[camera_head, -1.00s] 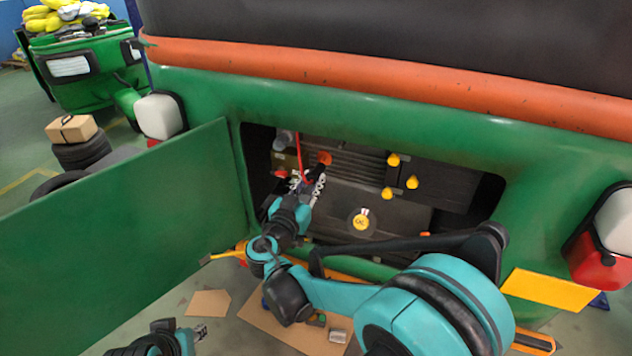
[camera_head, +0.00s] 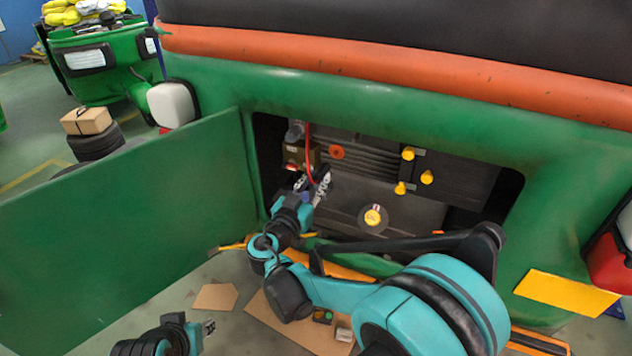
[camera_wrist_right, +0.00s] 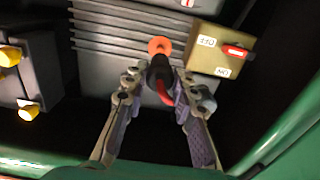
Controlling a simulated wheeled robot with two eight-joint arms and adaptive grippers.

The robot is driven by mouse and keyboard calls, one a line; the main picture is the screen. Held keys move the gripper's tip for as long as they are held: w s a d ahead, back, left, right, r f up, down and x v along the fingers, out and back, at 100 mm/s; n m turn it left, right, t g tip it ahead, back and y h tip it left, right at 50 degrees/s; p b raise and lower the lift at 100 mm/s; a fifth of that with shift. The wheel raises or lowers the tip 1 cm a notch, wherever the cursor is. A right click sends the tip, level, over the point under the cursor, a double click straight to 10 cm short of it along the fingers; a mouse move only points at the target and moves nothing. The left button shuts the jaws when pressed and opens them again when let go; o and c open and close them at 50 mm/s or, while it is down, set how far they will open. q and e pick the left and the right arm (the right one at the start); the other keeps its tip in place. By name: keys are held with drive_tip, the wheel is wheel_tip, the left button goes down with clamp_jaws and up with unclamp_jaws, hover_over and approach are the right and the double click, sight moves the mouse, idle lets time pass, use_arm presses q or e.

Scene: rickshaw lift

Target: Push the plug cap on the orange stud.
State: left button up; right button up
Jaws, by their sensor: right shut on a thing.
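The orange stud (camera_head: 337,152) is a round disc on the ribbed grey engine block inside the open bay. It also shows at the top middle of the right wrist view (camera_wrist_right: 160,45). My right gripper (camera_head: 322,182) is in the bay, below and left of the stud in the head view. In the right wrist view its fingers (camera_wrist_right: 157,90) are shut on the black plug cap (camera_wrist_right: 160,71), which has a red cable. The cap's far end overlaps the stud's lower edge there; contact cannot be told. My left gripper (camera_head: 209,327) is low at the left, its jaws unclear.
A tan switch box (camera_wrist_right: 222,47) with a red lever and OFF/ON labels sits right beside the stud in the wrist view. Yellow caps (camera_head: 408,153) stand right of the stud in the head view. The open green door (camera_head: 140,230) bounds the bay's left side.

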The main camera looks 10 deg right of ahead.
sight(327, 166)
drive_tip(key=shift+b+x, duration=0.35)
drive_tip(key=shift+x, duration=3.25)
idle(2.0)
drive_tip(key=o, duration=1.1)
drive_tip(key=shift+c, duration=0.4)
drive_tip(key=shift+v, duration=4)
drive_tip(key=shift+s+a, duration=0.1)
